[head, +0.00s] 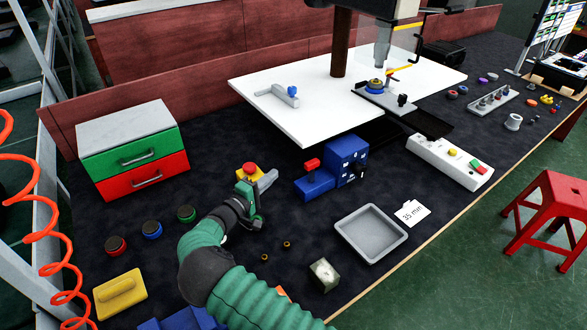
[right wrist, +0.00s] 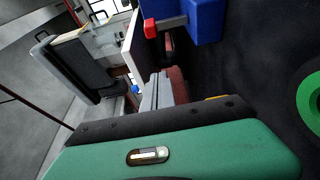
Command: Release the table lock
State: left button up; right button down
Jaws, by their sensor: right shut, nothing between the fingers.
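The drill press has a white table (head: 300,115). A blue block (head: 345,160) with a red-tipped lever (head: 312,164) sits below the table's front edge. The block (right wrist: 208,18) and red tip (right wrist: 150,28) show at the top of the right wrist view. I cannot tell for sure which part is the table lock. My right gripper (head: 266,179) is shut and empty, left of the blue block and apart from it. It is close to a yellow box with a red button (head: 249,168), and whether they touch is unclear. My left gripper is not in view.
A two-drawer cabinet (head: 130,150) stands at the left. A grey tray (head: 371,233), a metal cube (head: 324,274) and a white switch box (head: 450,160) lie at the front and right. Coloured round pieces and a yellow block (head: 120,294) lie at the left.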

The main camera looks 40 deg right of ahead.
aim_at(312, 172)
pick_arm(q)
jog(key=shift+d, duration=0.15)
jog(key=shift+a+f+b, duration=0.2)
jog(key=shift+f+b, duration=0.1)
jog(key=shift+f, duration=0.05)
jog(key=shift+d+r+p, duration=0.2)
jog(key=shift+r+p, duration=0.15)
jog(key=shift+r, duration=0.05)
pick_arm(e)
jog(key=d, duration=0.3)
jog(key=s+d, duration=0.1)
jog(key=d, duration=0.5)
jog(key=shift+s+d, duration=0.15)
jog(key=shift+d, duration=0.1)
jog(key=shift+s, duration=0.25)
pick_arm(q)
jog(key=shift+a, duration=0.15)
pick_arm(e)
jog(key=shift+a, duration=0.2)
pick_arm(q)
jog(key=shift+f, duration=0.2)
pick_arm(e)
jog(key=shift+d+f, duration=0.1)
jog(key=shift+f, duration=0.05)
